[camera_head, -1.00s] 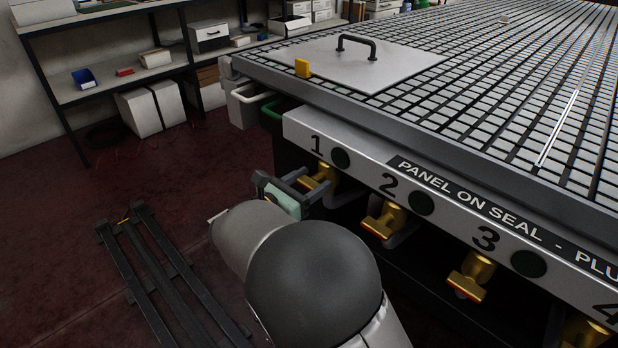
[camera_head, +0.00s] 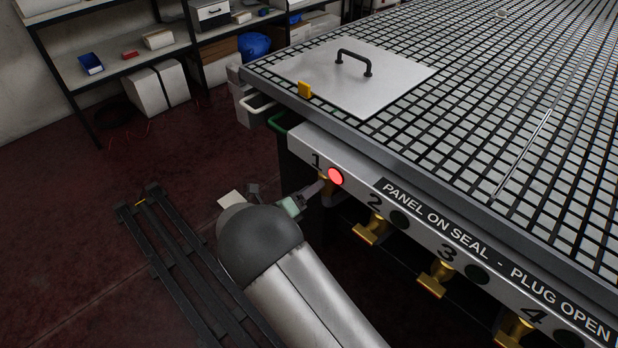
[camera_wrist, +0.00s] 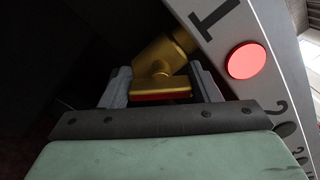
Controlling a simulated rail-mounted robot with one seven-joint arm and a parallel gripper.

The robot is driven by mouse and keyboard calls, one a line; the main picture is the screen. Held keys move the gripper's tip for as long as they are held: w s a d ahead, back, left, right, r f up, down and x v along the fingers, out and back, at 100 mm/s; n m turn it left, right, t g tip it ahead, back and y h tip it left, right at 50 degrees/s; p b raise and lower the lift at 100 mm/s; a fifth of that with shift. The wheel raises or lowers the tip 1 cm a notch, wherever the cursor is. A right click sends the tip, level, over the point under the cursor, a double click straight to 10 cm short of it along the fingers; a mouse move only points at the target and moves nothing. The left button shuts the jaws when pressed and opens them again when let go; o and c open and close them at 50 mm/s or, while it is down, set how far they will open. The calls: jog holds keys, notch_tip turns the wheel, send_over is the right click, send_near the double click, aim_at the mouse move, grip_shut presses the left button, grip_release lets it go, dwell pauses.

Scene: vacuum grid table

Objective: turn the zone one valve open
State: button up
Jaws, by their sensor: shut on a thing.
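The zone one valve is a brass valve (camera_wrist: 165,65) with a flat, red-edged handle (camera_wrist: 160,88), below the label 1. In the wrist view my gripper (camera_wrist: 162,90) has one finger on each side of the handle and is shut on it. The handle lies across the wrist picture. In the head view my gripper (camera_head: 308,197) is at the table's front edge under the 1, and my arm and gripper hide most of this valve. The round lamp beside the 1 glows red (camera_head: 335,176); it also shows in the wrist view (camera_wrist: 247,61).
The valves of zone two (camera_head: 370,229), three (camera_head: 436,279) and four (camera_head: 514,328) hang to the right, with dark lamps. A grey panel with a black handle (camera_head: 395,90) lies on the grid table. A dark slatted rack (camera_head: 160,245) is on the floor at left.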

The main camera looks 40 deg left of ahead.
jog(key=n+p, duration=0.3)
jog(key=n, duration=0.1)
jog(key=shift+f+n+p, duration=0.25)
jog(key=shift+n+p, duration=0.7)
jog(key=shift+n, duration=0.75)
jog(key=o, duration=1)
jog(key=s+a, duration=0.1)
jog(key=s, duration=0.4)
jog(key=s+a, duration=0.1)
jog(key=s, duration=0.5)
jog(key=s+a, duration=0.1)
jog(key=s, duration=0.5)
jog(key=shift+s+a, duration=0.1)
